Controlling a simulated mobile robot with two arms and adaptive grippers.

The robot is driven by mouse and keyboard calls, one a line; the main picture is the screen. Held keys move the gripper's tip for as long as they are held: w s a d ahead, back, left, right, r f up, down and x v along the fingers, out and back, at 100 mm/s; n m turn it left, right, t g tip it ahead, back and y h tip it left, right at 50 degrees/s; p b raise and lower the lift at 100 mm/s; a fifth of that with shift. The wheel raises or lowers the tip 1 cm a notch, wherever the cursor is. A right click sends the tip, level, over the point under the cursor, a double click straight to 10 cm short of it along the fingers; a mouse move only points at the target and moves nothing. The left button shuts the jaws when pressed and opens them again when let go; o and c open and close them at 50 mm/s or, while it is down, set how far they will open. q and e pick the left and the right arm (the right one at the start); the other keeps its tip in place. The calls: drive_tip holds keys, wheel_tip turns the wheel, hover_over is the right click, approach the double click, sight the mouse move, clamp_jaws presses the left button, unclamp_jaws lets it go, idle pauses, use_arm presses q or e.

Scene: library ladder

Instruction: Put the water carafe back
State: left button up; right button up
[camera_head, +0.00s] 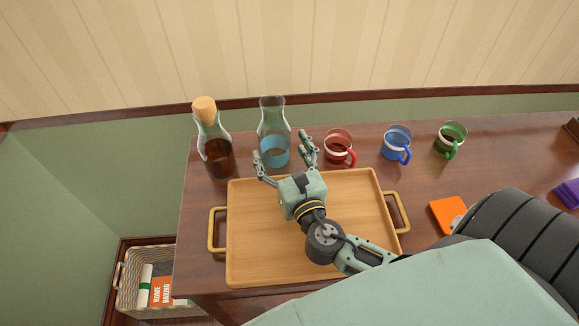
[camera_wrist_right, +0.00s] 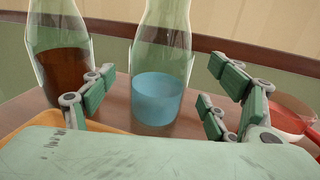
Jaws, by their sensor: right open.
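The water carafe (camera_head: 273,131) is clear glass with blue water in its lower part. It stands upright on the table behind the tray. My right gripper (camera_head: 285,158) is open, with its fingers pointing at the carafe. In the right wrist view the carafe (camera_wrist_right: 160,85) stands between the fingers of my right gripper (camera_wrist_right: 158,95), a little beyond them. Whether a finger touches the glass I cannot tell. A corked carafe with dark liquid (camera_head: 214,147) stands to its left; it also shows in the wrist view (camera_wrist_right: 62,65). My left gripper is not in view.
A wooden tray (camera_head: 250,260) with brass handles lies empty under my right arm. Red (camera_head: 338,146), blue (camera_head: 396,143) and green (camera_head: 449,139) mugs stand to the right. An orange item (camera_head: 447,213) lies near the tray. A basket (camera_head: 130,290) stands below, left.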

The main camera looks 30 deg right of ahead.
drive_tip(key=s, duration=0.3)
drive_tip(key=s+a+b, duration=0.1)
drive_tip(key=s, duration=0.2)
drive_tip(key=shift+s+a+f, duration=0.1)
drive_tip(key=shift+s+a, duration=0.05)
drive_tip(key=shift+s, duration=0.05)
drive_tip(key=shift+s+a, duration=0.1)
drive_tip(key=shift+s, duration=0.35)
